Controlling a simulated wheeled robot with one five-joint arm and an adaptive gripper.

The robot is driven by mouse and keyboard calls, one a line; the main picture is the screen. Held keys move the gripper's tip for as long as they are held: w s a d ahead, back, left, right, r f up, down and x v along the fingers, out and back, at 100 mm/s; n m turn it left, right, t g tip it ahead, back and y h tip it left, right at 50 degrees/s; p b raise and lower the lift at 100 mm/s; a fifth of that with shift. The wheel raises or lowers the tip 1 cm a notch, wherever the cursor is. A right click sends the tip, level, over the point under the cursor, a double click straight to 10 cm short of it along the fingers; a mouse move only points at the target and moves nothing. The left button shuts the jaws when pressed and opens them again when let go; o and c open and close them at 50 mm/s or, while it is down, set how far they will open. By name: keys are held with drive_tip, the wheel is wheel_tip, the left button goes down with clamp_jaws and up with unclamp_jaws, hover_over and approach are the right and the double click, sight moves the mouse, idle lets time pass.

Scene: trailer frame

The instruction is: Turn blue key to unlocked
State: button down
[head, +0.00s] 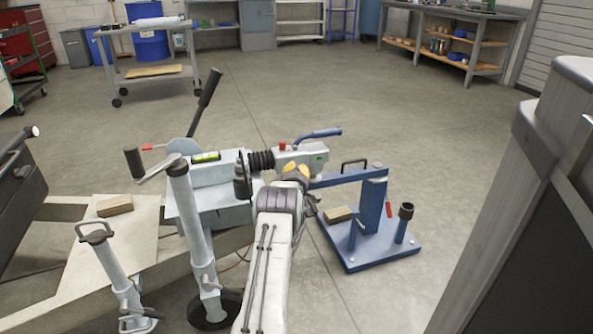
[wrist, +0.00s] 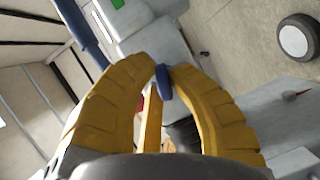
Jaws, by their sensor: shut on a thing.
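The blue key (wrist: 163,82) is in the wrist view, between the tips of my yellow gripper fingers (wrist: 160,70). My gripper is shut on it. In the head view, my gripper (head: 298,172) is at the near side of the grey coupling head (head: 308,158), and the key is hidden there. The lock around the key is mostly covered by my fingers, so I cannot tell the key's exact angle. The coupling head has a blue handle (head: 318,133) on top and a small green mark (wrist: 117,3).
A black bellows (head: 261,160) joins the coupling to the grey drawbar housing. A blue stand (head: 372,250) is just right of my arm. A jack post (head: 190,225) with a crank stands to the left. A dark panel fills the right edge. The floor behind is open.

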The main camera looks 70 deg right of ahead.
drive_tip(key=c, duration=1.2)
unclamp_jaws()
drive_tip(key=shift+a, duration=0.1)
drive_tip(key=shift+v, duration=5.9)
drive_tip(key=shift+o, duration=0.4)
